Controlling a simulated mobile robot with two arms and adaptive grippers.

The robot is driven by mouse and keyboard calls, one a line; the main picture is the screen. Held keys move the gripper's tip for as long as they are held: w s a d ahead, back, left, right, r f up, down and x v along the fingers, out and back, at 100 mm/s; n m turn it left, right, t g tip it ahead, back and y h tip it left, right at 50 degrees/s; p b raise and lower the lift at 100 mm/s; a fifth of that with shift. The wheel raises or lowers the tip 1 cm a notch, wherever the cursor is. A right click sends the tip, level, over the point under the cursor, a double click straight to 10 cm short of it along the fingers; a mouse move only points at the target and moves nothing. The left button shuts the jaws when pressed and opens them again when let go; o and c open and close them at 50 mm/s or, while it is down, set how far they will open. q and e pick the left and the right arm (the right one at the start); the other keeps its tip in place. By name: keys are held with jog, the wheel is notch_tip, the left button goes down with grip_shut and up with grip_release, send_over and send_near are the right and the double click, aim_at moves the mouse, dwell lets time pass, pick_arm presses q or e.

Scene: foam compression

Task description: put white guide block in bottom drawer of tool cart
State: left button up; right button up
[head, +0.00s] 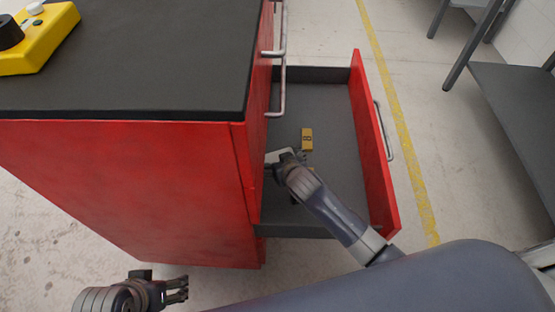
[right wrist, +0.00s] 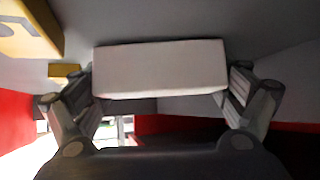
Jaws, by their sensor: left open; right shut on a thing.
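The white guide block (right wrist: 160,68) is held between the two fingers of my right gripper (right wrist: 160,84), which is shut on it. In the head view the white guide block (head: 277,156) is a small pale shape, partly hidden by my right gripper (head: 285,161). That gripper is inside the outline of the open drawer (head: 335,110) of the red tool cart (head: 130,180), near the cart's side. I cannot tell whether the block touches the drawer floor. My left gripper (head: 182,288) is open and empty, low in front of the cart.
A yellow block (head: 307,138) lies in the drawer close to my right gripper. A yellow box with a black knob (head: 38,38) sits on the cart's black top (head: 150,60). Closed drawers above have metal handles (head: 275,110). A dark shelf (head: 515,105) stands at right.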

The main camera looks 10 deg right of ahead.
aim_at(278, 160)
jog(key=shift+f, duration=0.1)
jog(key=o, duration=1)
pick_arm(q)
jog(key=shift+w, duration=0.15)
pick_arm(e)
jog(key=shift+o, duration=0.2)
jog(key=shift+s+r, duration=0.15)
jog(key=shift+r, duration=0.15)
jog(key=p+v, duration=0.2)
jog(key=v, duration=0.3)
pick_arm(q)
jog(key=p+x, duration=0.2)
jog(key=x, duration=0.4)
jog(key=shift+s, duration=0.3)
pick_arm(e)
jog(key=v, duration=0.6)
jog(key=shift+s, duration=0.25)
